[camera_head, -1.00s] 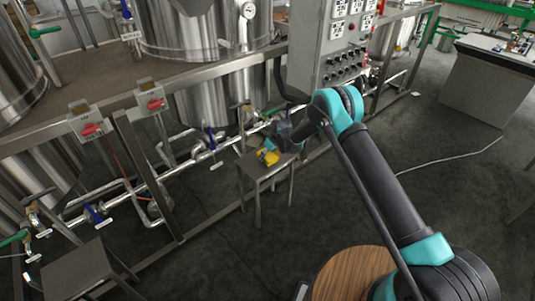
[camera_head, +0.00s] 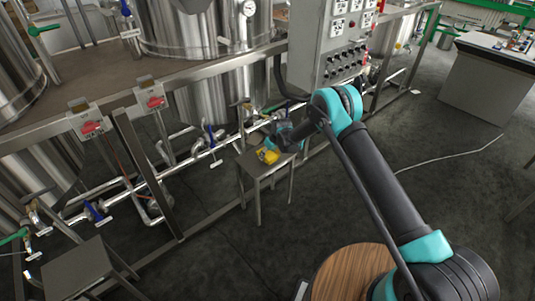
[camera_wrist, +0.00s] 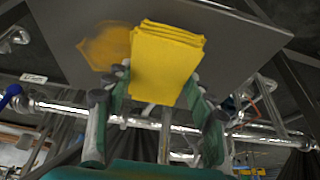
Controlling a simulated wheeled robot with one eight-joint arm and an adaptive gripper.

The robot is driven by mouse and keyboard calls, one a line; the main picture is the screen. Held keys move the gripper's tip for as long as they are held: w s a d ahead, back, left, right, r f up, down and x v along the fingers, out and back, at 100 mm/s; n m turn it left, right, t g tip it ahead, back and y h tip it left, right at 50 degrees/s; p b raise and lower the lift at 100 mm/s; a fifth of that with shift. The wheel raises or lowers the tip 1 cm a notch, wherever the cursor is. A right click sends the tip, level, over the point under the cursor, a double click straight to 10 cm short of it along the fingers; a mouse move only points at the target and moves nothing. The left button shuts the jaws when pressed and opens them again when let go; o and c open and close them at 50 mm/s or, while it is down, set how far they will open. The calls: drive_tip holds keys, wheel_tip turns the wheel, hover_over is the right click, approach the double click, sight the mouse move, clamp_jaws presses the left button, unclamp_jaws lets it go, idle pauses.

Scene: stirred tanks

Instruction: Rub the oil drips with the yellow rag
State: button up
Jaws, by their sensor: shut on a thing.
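The folded yellow rag (camera_wrist: 167,62) is pinched between the fingers of my gripper (camera_wrist: 160,95) in the wrist view. It also shows as a small yellow patch (camera_head: 268,156) in the head view, over the small grey metal stool (camera_head: 253,167). The oil drips show as an amber, blurred patch (camera_wrist: 106,46) on the stool top, just left of the rag in the wrist view. The rag is at or just above the top; I cannot tell whether it touches. In the head view the drips are not clear, and my gripper is small beside the rag.
Pipes with valves (camera_head: 208,150) run behind the stool, under steel tanks (camera_head: 205,30). A grey control box (camera_head: 330,45) stands behind my arm. A second stool (camera_head: 78,270) is at the lower left. The floor right of my arm is mostly clear.

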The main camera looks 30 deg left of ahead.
drive_tip(key=shift+f, duration=0.65)
drive_tip(key=shift+w, duration=0.1)
drive_tip(key=shift+w+d+r, duration=0.1)
drive_tip(key=shift+w+d, duration=0.3)
drive_tip(key=shift+w, duration=0.45)
drive_tip(key=shift+w+d, duration=0.35)
drive_tip(key=shift+w, duration=0.45)
drive_tip(key=shift+w+d, duration=0.5)
drive_tip(key=shift+w, duration=0.65)
drive_tip(key=shift+w+d, duration=0.5)
drive_tip(key=shift+w, duration=0.65)
drive_tip(key=shift+w+d, duration=0.5)
drive_tip(key=shift+w, duration=0.65)
drive_tip(key=shift+s, duration=0.1)
